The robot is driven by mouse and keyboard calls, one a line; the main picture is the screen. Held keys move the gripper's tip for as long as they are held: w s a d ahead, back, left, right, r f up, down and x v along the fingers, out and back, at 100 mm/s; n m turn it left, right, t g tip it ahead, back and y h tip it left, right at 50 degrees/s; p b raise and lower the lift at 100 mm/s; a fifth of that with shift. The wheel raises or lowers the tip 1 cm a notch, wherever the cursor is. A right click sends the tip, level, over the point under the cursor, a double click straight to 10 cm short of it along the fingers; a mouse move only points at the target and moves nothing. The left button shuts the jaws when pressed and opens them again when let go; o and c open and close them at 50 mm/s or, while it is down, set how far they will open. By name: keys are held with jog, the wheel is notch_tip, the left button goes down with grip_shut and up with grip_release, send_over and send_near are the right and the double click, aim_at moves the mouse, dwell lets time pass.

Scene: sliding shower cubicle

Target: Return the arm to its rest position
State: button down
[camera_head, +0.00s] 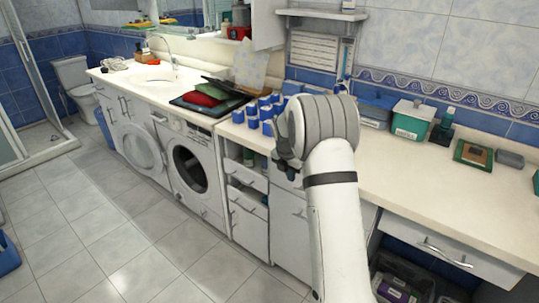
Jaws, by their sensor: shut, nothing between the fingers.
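My white arm rises from the bottom of the head view, right of centre, bent at a large grey joint. My gripper (284,168) shows as a small dark shape at the left of that joint, in front of the counter's drawers. It is shut and holds nothing that I can see. Part of it is hidden by the arm. The shower cubicle (22,80) stands at the far left, with its metal frame and glass panel partly cut off by the picture edge.
A washing machine (188,165) stands below. A toilet (75,85) is at back left. The tiled floor (120,235) at left is mostly clear.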

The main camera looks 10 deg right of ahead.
jog(key=s+a+r+m, duration=0.4)
jog(key=s+r+m, duration=0.2)
jog(key=s, duration=0.3)
jog(key=s+a+r+m, duration=0.3)
jog(key=s+r+m, duration=0.35)
jog(key=s, duration=0.25)
jog(key=s+a+m+y, duration=0.1)
jog(key=s+a+m, duration=0.1)
jog(key=s+m, duration=0.4)
jog(key=s+a+m+t+y, duration=0.1)
jog(key=s+a+m, duration=0.2)
jog(key=s, duration=1.1)
jog(key=m, duration=0.3)
jog(key=shift+s+r+m, duration=0.25)
jog(key=shift+r+m, duration=0.05)
jog(key=shift+m, duration=0.05)
